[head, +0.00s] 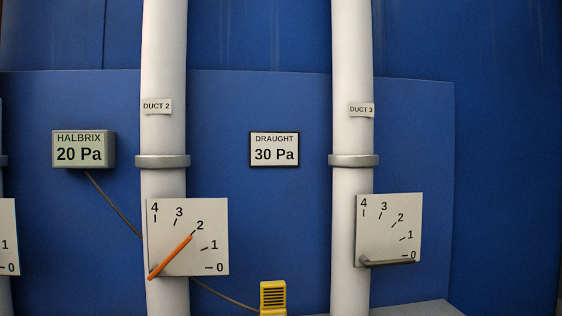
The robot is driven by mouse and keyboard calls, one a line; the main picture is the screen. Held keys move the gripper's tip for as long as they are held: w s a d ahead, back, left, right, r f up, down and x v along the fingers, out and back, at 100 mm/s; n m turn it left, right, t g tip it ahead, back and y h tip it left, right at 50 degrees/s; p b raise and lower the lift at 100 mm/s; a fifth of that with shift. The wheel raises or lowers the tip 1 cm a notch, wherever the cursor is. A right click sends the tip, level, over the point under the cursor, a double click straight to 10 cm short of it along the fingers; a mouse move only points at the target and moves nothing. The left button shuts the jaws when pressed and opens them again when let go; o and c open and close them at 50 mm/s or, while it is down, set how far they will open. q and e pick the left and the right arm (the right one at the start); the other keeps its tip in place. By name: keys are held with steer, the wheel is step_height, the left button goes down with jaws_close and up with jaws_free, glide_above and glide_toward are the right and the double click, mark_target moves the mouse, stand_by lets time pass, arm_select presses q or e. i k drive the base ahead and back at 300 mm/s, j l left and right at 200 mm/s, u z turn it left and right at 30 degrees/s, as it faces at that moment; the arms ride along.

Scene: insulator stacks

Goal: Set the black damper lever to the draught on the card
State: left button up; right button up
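The card (274,149) on the blue panel reads "DRAUGHT 30 Pa". A grey display box (83,149) marked HALBRIX reads 20 Pa. A dark grey to black lever (388,263) sits on the white dial plate (407,232) of duct 3, lying nearly level at 0. An orange lever (170,257) on the dial plate (212,254) of duct 2 slants up to 2. Both scales run from 0 to 4. Neither of my grippers is in view.
White ducts, duct 2 (164,60) and duct 3 (352,60), stand before the blue panel (270,220). A cable runs from the display behind duct 2 towards a yellow slotted box (273,297). Another dial plate (8,237) is cut off at the left edge.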

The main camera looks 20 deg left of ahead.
mark_target(364, 261)
steer(key=u, duration=1.75)
steer(key=k+l+z, duration=0.2)
steer(key=l, duration=0.55)
steer(key=l+z, duration=0.15)
steer(key=l, duration=0.55)
steer(key=i, duration=0.05)
